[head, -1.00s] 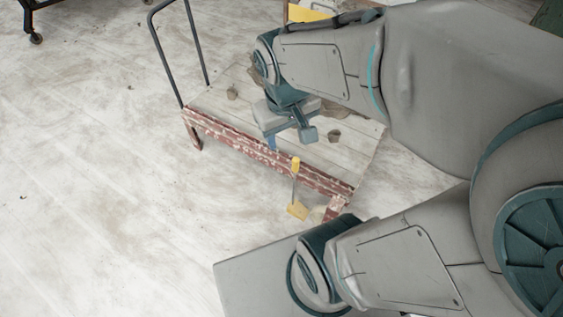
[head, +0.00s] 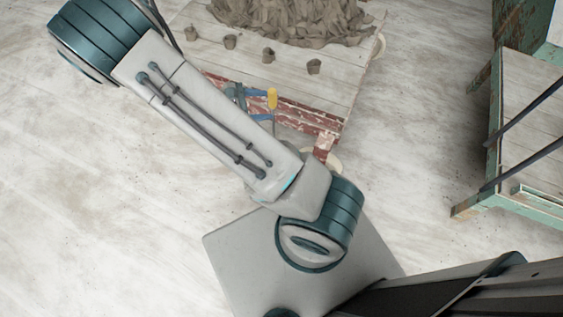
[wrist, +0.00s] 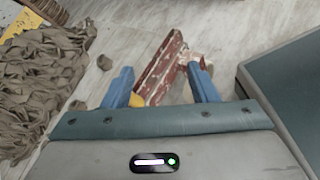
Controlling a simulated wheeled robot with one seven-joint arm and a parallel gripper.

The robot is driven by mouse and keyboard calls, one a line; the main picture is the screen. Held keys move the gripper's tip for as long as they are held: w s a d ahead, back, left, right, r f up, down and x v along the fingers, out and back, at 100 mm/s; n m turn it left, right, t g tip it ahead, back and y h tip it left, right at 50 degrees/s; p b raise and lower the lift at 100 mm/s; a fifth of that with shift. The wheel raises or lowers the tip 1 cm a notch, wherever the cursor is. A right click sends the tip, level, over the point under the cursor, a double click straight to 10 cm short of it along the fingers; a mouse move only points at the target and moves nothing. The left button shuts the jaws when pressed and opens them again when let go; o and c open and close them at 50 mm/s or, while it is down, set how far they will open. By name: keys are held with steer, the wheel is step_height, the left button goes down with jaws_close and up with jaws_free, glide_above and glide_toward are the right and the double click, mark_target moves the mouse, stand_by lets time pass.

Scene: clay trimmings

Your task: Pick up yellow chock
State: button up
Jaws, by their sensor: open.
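The yellow chock shows only in part. Its yellow grip (head: 272,98) stands by the red, worn edge of the low platform in the head view, close to my blue fingers. In the earlier view it has a thin rod down to a yellow block; my arm now hides that lower part. In the wrist view a yellow piece of the chock (wrist: 137,101) shows between the fingers, beside the left one, partly cut off by the gripper body. My gripper (wrist: 160,70) is open, its two blue fingers wide apart. I cannot tell whether a finger touches the chock.
The low platform (head: 335,87) carries a heap of grey-brown clay trimmings (head: 295,18) and several small clay pots (head: 314,66). A green-framed bench (head: 520,150) stands at the right. The floor at the left is clear.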

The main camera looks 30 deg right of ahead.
mark_target(270, 103)
steer(key=w+f+n+t+h+b, duration=0.1)
steer(key=w+f+n+t+b, duration=0.15)
steer(key=f, duration=0.25)
steer(key=w+a+f+n+t+h+b, duration=0.1)
steer(key=w+f+n+t+h+b, duration=0.1)
steer(key=f+n+t+b, duration=0.3)
steer(key=w+f+n+h+b, duration=0.1)
steer(key=w+f+n, duration=0.1)
steer(key=f, duration=0.4)
steer(key=x, duration=0.2)
steer(key=b+x, duration=0.1)
steer(key=x, duration=0.2)
steer(key=b+x, duration=0.1)
steer(key=x, duration=0.2)
steer(key=shift+w+d+r, duration=0.1)
steer(key=shift+w, duration=0.3)
steer(key=b+x, duration=0.2)
steer(key=x, duration=0.3)
steer(key=shift+w+b, duration=0.1)
steer(key=shift+b, duration=0.25)
jaws_close()
